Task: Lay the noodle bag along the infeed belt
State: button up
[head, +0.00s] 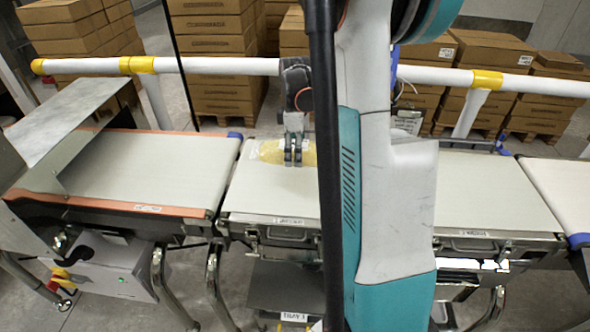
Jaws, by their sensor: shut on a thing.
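The noodle bag (270,151) is a pale yellow, clear-wrapped packet near the back edge of the middle belt (262,195), at that belt's left end. Its length runs roughly left to right. My gripper (293,160) points down at the bag and is shut on it. The bag's right end is partly hidden behind the gripper and my arm. I cannot tell whether the bag touches the belt. An orange-edged belt (150,165) lies to the left, apart from the bag.
A metal hood (65,125) covers the left belt's far left end. A white rail (210,66) with yellow joints runs behind the belts, with stacked cartons (215,35) beyond. Another belt (565,190) is at right. My arm hides the middle belt's centre.

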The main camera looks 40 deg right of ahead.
aim_at(295, 174)
jog(key=shift+f+b, duration=0.9)
jog(key=shift+f, duration=2.05)
jog(key=shift+f, duration=0.1)
jog(key=o, duration=1.5)
jog(key=shift+c, duration=0.2)
notch_tip(295, 174, up, 12)
jog(key=p, duration=0.4)
